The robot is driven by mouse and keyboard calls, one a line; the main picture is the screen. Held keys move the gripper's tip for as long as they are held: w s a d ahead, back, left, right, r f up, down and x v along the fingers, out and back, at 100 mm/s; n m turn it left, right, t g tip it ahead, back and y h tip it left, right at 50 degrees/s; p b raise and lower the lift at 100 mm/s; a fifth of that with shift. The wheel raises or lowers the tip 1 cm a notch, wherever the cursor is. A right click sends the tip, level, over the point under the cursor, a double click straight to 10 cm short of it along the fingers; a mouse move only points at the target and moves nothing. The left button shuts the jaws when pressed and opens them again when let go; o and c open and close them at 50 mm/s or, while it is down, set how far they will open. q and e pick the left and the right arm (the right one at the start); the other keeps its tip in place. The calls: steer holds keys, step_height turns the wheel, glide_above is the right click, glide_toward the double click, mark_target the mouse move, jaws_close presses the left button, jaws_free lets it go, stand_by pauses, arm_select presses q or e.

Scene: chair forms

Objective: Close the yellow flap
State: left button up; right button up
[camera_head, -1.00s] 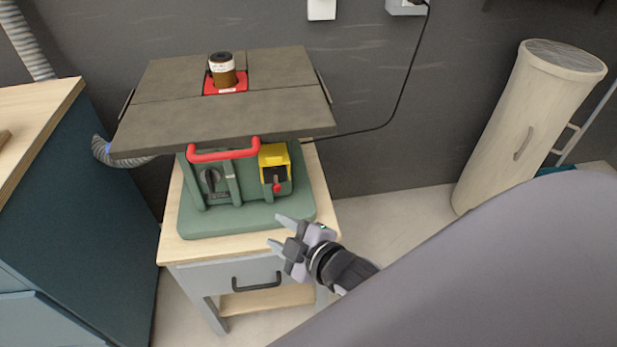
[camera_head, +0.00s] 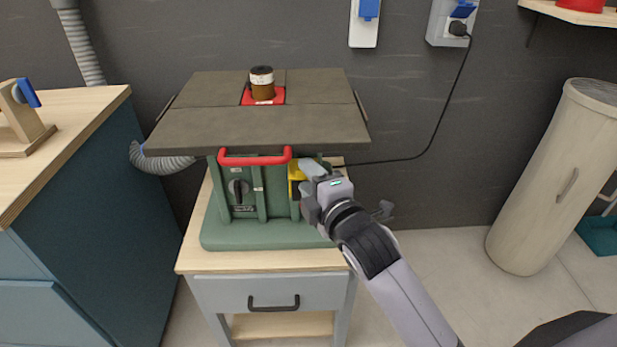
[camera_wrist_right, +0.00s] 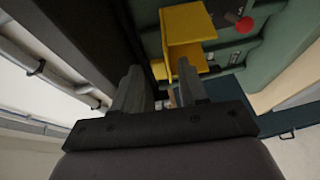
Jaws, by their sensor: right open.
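The yellow flap (camera_head: 296,172) is on the front of the green machine (camera_head: 226,228), under its dark tabletop. In the head view my right gripper (camera_head: 314,168) covers most of it. In the right wrist view the flap (camera_wrist_right: 188,27) stands out from the green body, raised, with a red button (camera_wrist_right: 245,25) beside it. My right gripper (camera_wrist_right: 158,82) is open, its two fingers pointing at the flap's lower part. One finger appears very near or against the yellow; I cannot tell if they touch. My left gripper is not in view.
A red handle (camera_head: 255,160) runs along the machine's front beside the flap. The dark tabletop (camera_head: 250,125) overhangs closely above. A black cable (camera_head: 440,125) hangs on the wall to the right.

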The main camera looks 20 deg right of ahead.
steer(key=shift+w, duration=0.5)
jaws_close()
steer(key=shift+s+f+b, duration=0.1)
steer(key=shift+f+b, duration=0.05)
steer(key=shift+b, duration=0.2)
stand_by(0.3)
